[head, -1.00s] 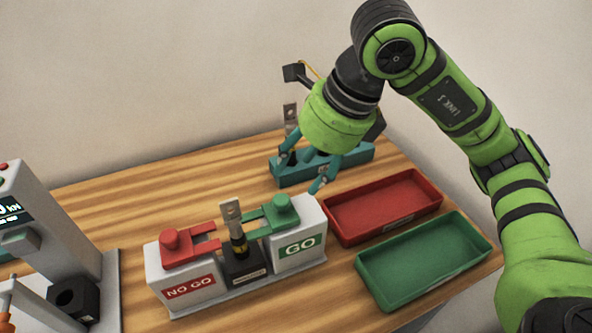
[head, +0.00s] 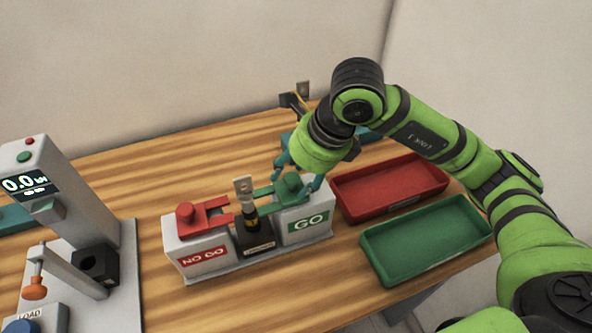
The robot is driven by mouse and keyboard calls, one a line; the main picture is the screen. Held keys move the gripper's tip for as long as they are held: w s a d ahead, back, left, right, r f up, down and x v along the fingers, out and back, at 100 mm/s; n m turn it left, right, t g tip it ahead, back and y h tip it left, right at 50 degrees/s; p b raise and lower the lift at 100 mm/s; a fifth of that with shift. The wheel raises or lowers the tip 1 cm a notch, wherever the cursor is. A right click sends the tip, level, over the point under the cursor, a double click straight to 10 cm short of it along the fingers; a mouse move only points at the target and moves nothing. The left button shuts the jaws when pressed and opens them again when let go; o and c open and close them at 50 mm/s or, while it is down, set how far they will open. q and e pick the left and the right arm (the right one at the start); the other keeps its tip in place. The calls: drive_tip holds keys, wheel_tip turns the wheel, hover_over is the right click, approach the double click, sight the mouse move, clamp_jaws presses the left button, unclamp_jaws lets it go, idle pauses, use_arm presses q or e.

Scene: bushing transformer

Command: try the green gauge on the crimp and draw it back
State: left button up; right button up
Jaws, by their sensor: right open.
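The green gauge (head: 287,187) sits on top of the grey GO block (head: 309,222), its forked prongs pointing left toward the crimp. The crimp (head: 250,217) stands upright in a black holder (head: 257,239) between the two blocks, with a flat holed metal tab on top. I cannot tell whether the prongs touch it. My right gripper (head: 298,181) is open, with its teal fingers pointing down on either side of the green gauge's knob. The red gauge (head: 196,216) rests on the NO GO block (head: 201,249) at the left. My left gripper is not in view.
A red tray (head: 340,206) and a green tray (head: 376,265), both empty, lie right of the blocks. A press with a display (head: 27,184) and an orange-handled lever (head: 35,289) stands at the left. A teal stand (head: 372,137) is partly hidden behind my arm.

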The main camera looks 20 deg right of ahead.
sight(281, 194)
clamp_jaws()
drive_tip(key=shift+a+f+b, duration=0.1)
drive_tip(key=shift+a+b, duration=0.75)
drive_tip(key=shift+a, duration=0.65)
unclamp_jaws()
drive_tip(key=shift+d, duration=0.1)
drive_tip(key=v, duration=1.2)
drive_tip(key=shift+r, duration=0.25)
